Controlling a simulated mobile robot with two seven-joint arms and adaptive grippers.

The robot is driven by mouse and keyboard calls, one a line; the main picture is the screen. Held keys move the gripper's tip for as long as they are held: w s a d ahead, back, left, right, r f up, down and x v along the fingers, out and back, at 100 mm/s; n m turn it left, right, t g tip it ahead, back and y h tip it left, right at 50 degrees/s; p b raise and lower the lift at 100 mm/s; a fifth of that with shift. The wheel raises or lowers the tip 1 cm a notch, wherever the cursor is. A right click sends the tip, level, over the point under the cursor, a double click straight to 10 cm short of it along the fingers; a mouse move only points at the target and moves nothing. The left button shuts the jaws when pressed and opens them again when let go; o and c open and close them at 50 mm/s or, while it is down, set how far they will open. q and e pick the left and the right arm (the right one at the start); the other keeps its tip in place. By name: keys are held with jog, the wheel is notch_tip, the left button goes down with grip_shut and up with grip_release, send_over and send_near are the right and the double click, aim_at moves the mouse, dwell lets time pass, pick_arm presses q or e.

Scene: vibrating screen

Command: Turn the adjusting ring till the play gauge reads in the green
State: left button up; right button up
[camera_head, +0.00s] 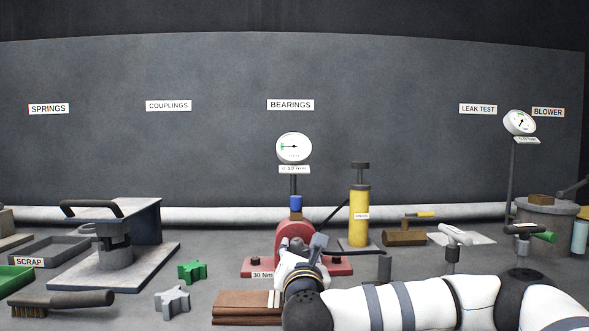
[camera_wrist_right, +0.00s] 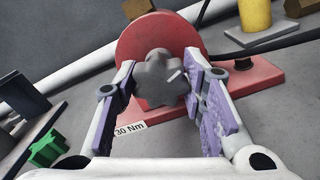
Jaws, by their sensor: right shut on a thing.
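The adjusting ring is a dark grey lobed knob (camera_wrist_right: 160,78) on the front of a red round housing (camera_head: 322,243). My right gripper (camera_wrist_right: 161,92) has its purple-padded fingers on both sides of the knob and is shut on it. In the head view my right gripper (camera_head: 300,268) covers most of the knob and the housing's lower front. The dial gauge (camera_head: 294,148) stands on a post above the housing, under the BEARINGS sign. Its needle lies level, with one end at the small green mark on the left. Its fine scale is too small to read. My left gripper is not in view.
A yellow cylinder (camera_head: 360,215) stands right of the housing, with a dark hose nearby. A brown block (camera_head: 240,306), a grey star knob (camera_head: 172,300), a green one (camera_head: 192,271) and a brush (camera_head: 62,304) lie left. The LEAK TEST gauge (camera_head: 520,122) is far right.

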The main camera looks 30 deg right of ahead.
dwell(0.7)
jog(key=o, duration=0.7)
jog(key=shift+s+a, duration=0.1)
jog(key=p+v, duration=0.1)
jog(key=v, duration=0.3)
jog(key=shift+s+r, duration=0.1)
jog(key=shift+s, duration=0.05)
jog(key=shift+v, duration=0.8)
jog(key=o, duration=0.4)
jog(key=shift+c, duration=0.2)
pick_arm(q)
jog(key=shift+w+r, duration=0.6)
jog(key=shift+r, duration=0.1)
